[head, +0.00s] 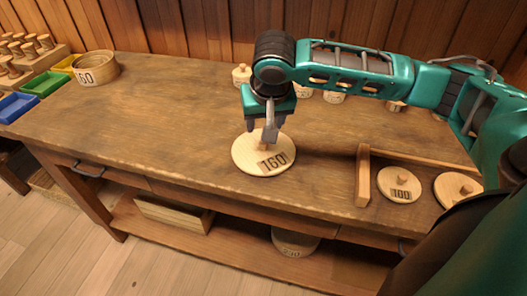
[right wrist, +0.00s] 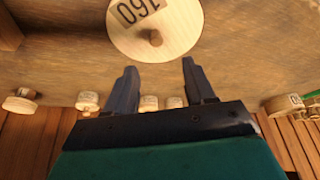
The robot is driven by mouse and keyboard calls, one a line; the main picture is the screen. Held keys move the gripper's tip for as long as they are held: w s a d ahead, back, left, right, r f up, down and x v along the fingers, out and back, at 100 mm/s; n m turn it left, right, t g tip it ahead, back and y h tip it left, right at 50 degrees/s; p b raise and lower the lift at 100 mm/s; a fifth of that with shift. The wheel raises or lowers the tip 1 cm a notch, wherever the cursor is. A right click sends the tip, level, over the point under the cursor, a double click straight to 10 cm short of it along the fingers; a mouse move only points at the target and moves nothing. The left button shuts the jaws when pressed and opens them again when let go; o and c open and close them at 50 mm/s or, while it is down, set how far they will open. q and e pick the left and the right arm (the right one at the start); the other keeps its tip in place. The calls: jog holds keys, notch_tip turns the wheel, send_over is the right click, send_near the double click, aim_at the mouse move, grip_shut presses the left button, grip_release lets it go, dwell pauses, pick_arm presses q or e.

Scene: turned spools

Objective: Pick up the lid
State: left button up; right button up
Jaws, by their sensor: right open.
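The lid marked 160 (head: 246,158) is a round pale wooden disc with a small knob. It lies flat on the workbench (head: 170,120) near its middle. The lid also shows at the top of the right wrist view (right wrist: 185,22), its knob (right wrist: 155,38) beyond the gap between my fingertips. My right gripper (head: 260,131) is over the lid, fingers pointing down near the knob and partly hiding it in the head view. In the right wrist view my right gripper (right wrist: 159,68) is open with nothing between its fingers. My left gripper is not in view.
A round wooden box marked 160 (head: 97,68) stands at the back left, beside coloured trays (head: 42,84) and spools. A lid marked 100 (head: 399,188) and another lid (head: 452,192) lie right, by a wooden bar (head: 363,178). Small wooden pieces stand behind my arm.

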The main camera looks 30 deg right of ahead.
aim_at(264, 144)
jog(key=x, duration=0.3)
jog(key=shift+w+f, duration=0.15)
jog(key=shift+f, duration=0.2)
jog(key=shift+d+b+x, duration=0.15)
jog(key=shift+b+x, duration=0.1)
jog(key=shift+x, duration=1.1)
jog(key=shift+d+b+x, duration=0.1)
jog(key=shift+b+x, duration=0.1)
jog(key=shift+x, duration=1.2)
jog(key=shift+c, duration=0.2)
grip_shut()
